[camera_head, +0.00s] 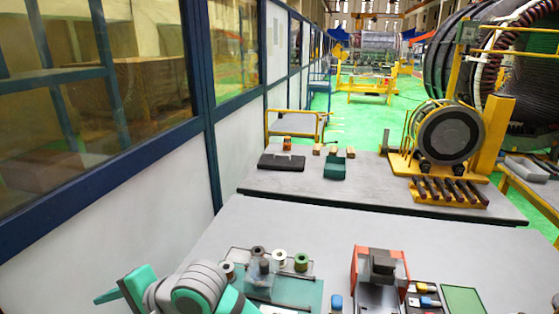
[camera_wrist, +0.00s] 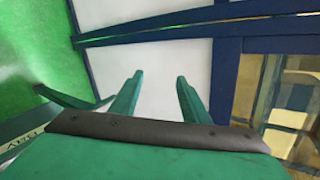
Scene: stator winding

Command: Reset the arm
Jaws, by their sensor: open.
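My arm shows at the bottom left of the head view, grey and green, in front of the near table. My gripper (camera_wrist: 157,95) shows in the wrist view with its two green fingers spread apart. Nothing is between them. Behind the fingers the wrist view shows a white wall panel (camera_wrist: 150,62) with dark blue frame bars, so the gripper faces the wall and not the table. In the head view the fingertips cannot be made out clearly.
The near table (camera_head: 255,225) holds a green mat with several spools (camera_head: 301,262), a red-framed fixture (camera_head: 360,262) and small parts. The far table (camera_head: 330,190) bears a dark motor ring (camera_head: 448,135) and several dark bars. A partition wall (camera_head: 165,182) runs along the left.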

